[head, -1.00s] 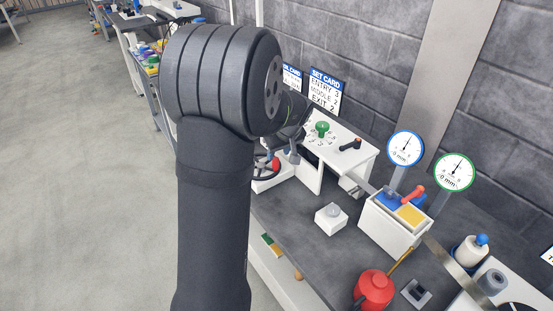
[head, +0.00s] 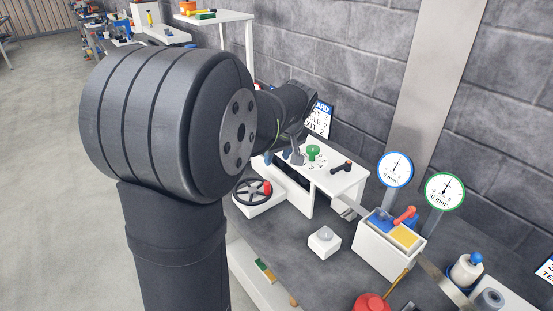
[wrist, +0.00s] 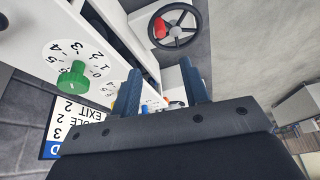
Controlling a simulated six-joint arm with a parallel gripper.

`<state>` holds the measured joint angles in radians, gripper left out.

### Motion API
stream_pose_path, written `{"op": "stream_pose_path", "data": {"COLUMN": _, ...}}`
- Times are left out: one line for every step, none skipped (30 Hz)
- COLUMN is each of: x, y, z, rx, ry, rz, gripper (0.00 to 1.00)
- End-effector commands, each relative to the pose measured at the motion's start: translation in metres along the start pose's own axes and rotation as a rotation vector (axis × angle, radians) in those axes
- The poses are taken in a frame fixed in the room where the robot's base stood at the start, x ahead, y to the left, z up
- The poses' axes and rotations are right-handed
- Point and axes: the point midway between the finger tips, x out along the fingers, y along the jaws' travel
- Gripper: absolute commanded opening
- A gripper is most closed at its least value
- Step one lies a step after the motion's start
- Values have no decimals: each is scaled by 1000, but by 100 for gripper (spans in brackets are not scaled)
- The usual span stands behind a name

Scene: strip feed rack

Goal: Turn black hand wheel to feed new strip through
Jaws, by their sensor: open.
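The black hand wheel (head: 253,192) with a red knob (head: 267,187) sits on a low white block at the left end of the white feed rack (head: 345,186). In the wrist view the wheel (wrist: 181,27) shows at the top, with its red knob (wrist: 160,28) on the left of the rim. My gripper (wrist: 163,82) is open, its two dark fingers apart and nothing held between them. It is apart from the wheel. In the head view my arm hides most of the gripper. The strip cannot be made out for certain.
A green knob (wrist: 73,79) stands on a numbered dial beside the gripper. A black lever (head: 342,167) is on the rack top. To the right are a white bin (head: 372,250), two gauges (head: 395,169) and a red oil can (head: 370,303). A set card (head: 319,119) stands behind.

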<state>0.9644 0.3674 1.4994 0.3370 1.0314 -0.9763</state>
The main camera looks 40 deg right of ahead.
Motion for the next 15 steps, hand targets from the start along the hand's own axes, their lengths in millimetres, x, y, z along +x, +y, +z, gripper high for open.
{"op": "stream_pose_path", "data": {"x": 0, "y": -2, "z": -1, "rx": 12, "ry": -3, "rz": 4, "gripper": 42}}
{"op": "stream_pose_path", "data": {"x": 0, "y": -3, "z": -1, "rx": 24, "ry": -6, "rz": 9, "gripper": 42}}
{"op": "stream_pose_path", "data": {"x": 0, "y": -5, "z": -2, "rx": 49, "ry": -12, "rz": 19, "gripper": 42}}
{"op": "stream_pose_path", "data": {"x": 0, "y": -7, "z": -2, "rx": 74, "ry": -16, "rz": 28, "gripper": 42}}
{"op": "stream_pose_path", "data": {"x": 1, "y": -9, "z": -3, "rx": 102, "ry": -20, "rz": 39, "gripper": 42}}
{"op": "stream_pose_path", "data": {"x": 1, "y": -12, "z": -4, "rx": 145, "ry": -26, "rz": 56, "gripper": 42}}
{"op": "stream_pose_path", "data": {"x": 2, "y": -14, "z": -4, "rx": 181, "ry": -31, "rz": 71, "gripper": 42}}
{"op": "stream_pose_path", "data": {"x": 2, "y": -17, "z": -6, "rx": 216, "ry": -33, "rz": 86, "gripper": 42}}
{"op": "stream_pose_path", "data": {"x": 1, "y": -20, "z": -7, "rx": 265, "ry": -34, "rz": 108, "gripper": 42}}
{"op": "stream_pose_path", "data": {"x": 1, "y": -22, "z": -8, "rx": 300, "ry": -35, "rz": 123, "gripper": 42}}
{"op": "stream_pose_path", "data": {"x": 1, "y": -25, "z": -9, "rx": 334, "ry": -34, "rz": 138, "gripper": 42}}
{"op": "stream_pose_path", "data": {"x": 1, "y": -28, "z": -10, "rx": 379, "ry": -31, "rz": 157, "gripper": 42}}
{"op": "stream_pose_path", "data": {"x": 1, "y": -30, "z": -11, "rx": 408, "ry": -29, "rz": 170, "gripper": 42}}
{"op": "stream_pose_path", "data": {"x": 1, "y": -31, "z": -12, "rx": 436, "ry": -25, "rz": 182, "gripper": 42}}
{"op": "stream_pose_path", "data": {"x": 0, "y": -33, "z": -13, "rx": 471, "ry": -19, "rz": 197, "gripper": 42}}
